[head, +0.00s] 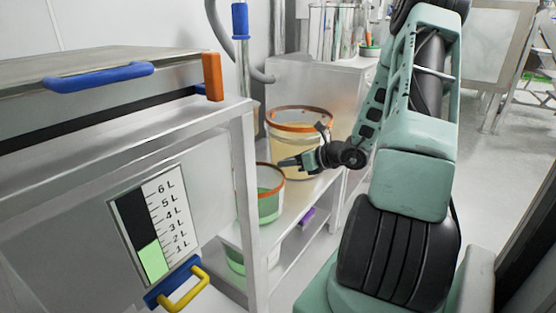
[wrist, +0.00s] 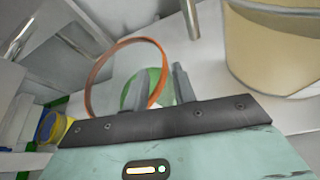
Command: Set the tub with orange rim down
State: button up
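The smaller tub with the orange rim (head: 270,207) holds something green and stands upright on the bench top, partly hidden by the cabinet's post in the head view. In the wrist view its orange rim (wrist: 88,88) shows as a tilted loop with green inside. My gripper (head: 283,162) is at the right side of this rim. In the wrist view the two fingers (wrist: 160,82) are apart, with the rim's right edge passing between them and gaps visible beside it. A larger tan tub (head: 297,160), also with an orange rim, stands just behind my gripper.
The larger tub fills the wrist view's upper right (wrist: 275,55). A steel cabinet with a blue handle (head: 98,76) and a level scale (head: 160,222) stands at left. A purple block (head: 307,217) and a green-bottomed container (head: 236,260) are on the lower shelf. Open floor lies at right.

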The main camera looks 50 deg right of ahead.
jog(key=p+v, duration=0.1)
jog(key=v, duration=0.5)
jog(key=shift+s+p, duration=0.35)
jog(key=shift+p, duration=0.05)
jog(key=shift+r, duration=0.15)
